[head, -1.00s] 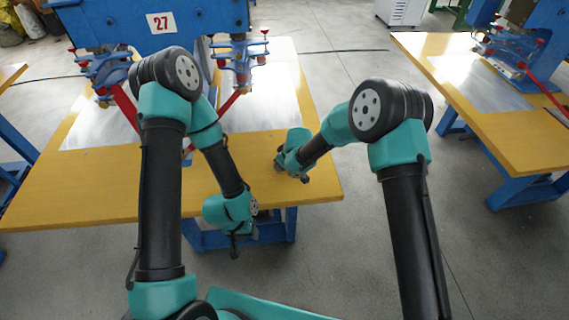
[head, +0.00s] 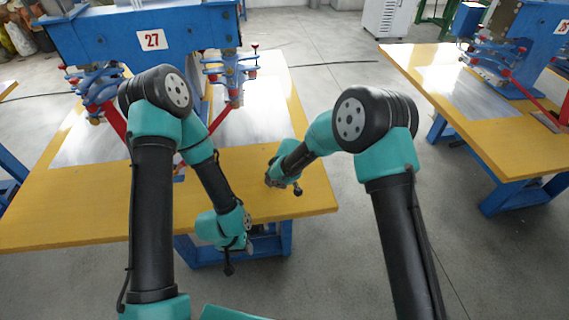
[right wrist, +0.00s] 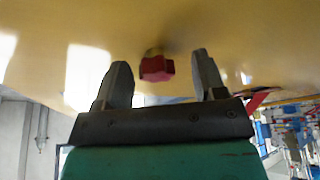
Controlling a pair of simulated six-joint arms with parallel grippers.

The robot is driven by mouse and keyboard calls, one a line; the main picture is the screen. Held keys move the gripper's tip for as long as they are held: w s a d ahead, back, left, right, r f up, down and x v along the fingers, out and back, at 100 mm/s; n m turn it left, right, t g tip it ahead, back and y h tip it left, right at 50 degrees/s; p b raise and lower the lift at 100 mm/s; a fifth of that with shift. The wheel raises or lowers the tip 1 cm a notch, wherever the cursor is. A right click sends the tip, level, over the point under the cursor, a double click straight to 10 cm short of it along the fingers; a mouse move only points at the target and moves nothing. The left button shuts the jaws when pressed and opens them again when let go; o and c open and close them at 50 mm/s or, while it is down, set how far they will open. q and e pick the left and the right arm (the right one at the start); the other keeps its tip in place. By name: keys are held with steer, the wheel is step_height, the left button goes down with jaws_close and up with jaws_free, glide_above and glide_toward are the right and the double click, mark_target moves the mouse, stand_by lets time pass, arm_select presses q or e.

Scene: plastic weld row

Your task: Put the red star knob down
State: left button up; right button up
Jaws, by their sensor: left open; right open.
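The red star knob (right wrist: 157,69) shows in the right wrist view, with a dull yellow-brown part behind it against the yellow tabletop (right wrist: 225,30). It lies between the fingertips of my right gripper (right wrist: 162,62), with a gap on each side. That gripper is open. I cannot tell whether the knob touches the table. In the head view my right gripper is at the front right of the yellow table (head: 90,215), and the knob cannot be made out. My left gripper (head: 229,266) hangs in front of the table's front edge, small and dark, with no object visible in it.
A second yellow table (head: 490,125) is at the right, across open grey floor (head: 330,90).

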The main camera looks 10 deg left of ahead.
steer(key=v, duration=1.1)
steer(key=shift+w+d, duration=0.1)
steer(key=shift+w, duration=0.05)
stand_by(0.3)
